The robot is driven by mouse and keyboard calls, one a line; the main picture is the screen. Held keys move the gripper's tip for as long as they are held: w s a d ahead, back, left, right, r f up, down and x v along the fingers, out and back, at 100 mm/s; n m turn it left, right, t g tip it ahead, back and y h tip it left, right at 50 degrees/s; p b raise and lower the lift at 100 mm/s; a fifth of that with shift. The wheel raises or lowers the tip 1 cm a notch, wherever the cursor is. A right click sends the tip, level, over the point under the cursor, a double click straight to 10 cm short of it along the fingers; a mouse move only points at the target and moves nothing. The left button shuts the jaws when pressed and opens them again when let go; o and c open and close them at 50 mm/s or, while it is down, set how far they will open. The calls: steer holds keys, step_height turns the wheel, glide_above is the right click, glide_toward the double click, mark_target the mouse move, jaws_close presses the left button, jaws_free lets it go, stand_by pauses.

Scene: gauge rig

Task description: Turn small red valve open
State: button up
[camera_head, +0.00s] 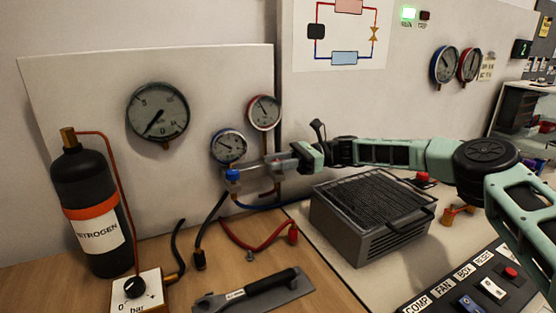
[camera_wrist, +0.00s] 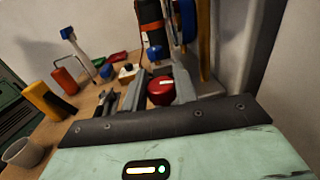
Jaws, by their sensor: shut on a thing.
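The small red valve (camera_wrist: 161,91) is a round red knob with a pale mark on top, seen in the wrist view between my two grey fingers. My gripper (camera_wrist: 159,82) is shut on it, with one finger on each side. In the head view my gripper (camera_head: 270,172) reaches in from the right to the manifold below the two small gauges, and its fingers hide the red valve there. A blue valve knob (camera_head: 232,174) sits just left of my fingers. The blue-rimmed gauge (camera_head: 228,146) and the red-rimmed gauge (camera_head: 264,112) are above.
A large gauge (camera_head: 157,112) is on the panel, with a nitrogen bottle (camera_head: 92,205) at left. A grey finned box (camera_head: 370,215) stands beneath my arm. Red hose (camera_head: 255,246) and a black-handled tool (camera_head: 255,291) lie on the bench. A switch panel (camera_head: 480,290) is at front right.

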steer(key=shift+n+g+h, duration=0.3)
steer(key=shift+n+g, duration=0.3)
steer(key=shift+g, duration=0.6)
steer(key=o, duration=0.9)
steer(key=shift+o, duration=0.2)
steer(key=b+v, duration=0.1)
steer(key=v, duration=0.6)
steer(key=shift+d+b, duration=0.2)
steer(key=shift+b, duration=0.1)
steer(key=shift+o, duration=0.2)
steer(key=shift+w, duration=0.15)
